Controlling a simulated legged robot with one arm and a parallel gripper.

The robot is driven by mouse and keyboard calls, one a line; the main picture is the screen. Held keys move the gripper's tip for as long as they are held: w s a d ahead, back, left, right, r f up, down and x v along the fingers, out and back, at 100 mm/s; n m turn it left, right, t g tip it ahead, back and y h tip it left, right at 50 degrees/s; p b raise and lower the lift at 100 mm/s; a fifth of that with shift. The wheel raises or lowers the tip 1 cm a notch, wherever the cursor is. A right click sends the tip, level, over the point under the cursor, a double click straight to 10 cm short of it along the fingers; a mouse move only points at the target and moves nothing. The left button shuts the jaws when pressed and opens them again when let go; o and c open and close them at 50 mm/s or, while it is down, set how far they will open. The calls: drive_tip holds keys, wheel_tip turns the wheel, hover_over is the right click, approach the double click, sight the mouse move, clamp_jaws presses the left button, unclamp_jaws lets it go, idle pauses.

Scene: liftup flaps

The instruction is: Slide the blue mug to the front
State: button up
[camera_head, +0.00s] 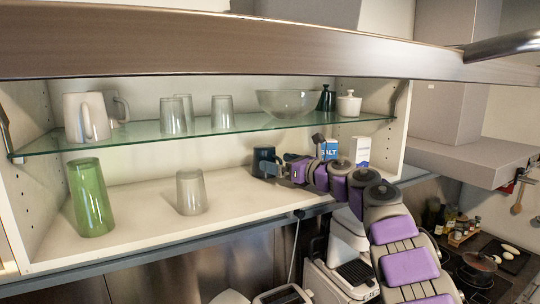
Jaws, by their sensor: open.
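The dark blue mug (262,158) stands upright on the white lower shelf of the open cabinet, right of centre. My gripper (279,167) reaches in from the right and is at the mug's right side. Its jaws are small in this view and partly merge with the mug's dark shape. I cannot tell whether they touch the mug or its handle. The gripper is open.
A clear glass (191,192) and a tall green glass (90,197) stand on the lower shelf to the left. A glass shelf (240,127) with several dishes hangs above. The shelf in front of the mug is clear.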

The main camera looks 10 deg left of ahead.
sight(273, 161)
drive_tip(key=shift+p+x, duration=1.15)
drive_tip(key=shift+x, duration=0.95)
drive_tip(key=shift+c, duration=0.2)
drive_tip(key=c, duration=1.1)
drive_tip(key=shift+a, duration=0.1)
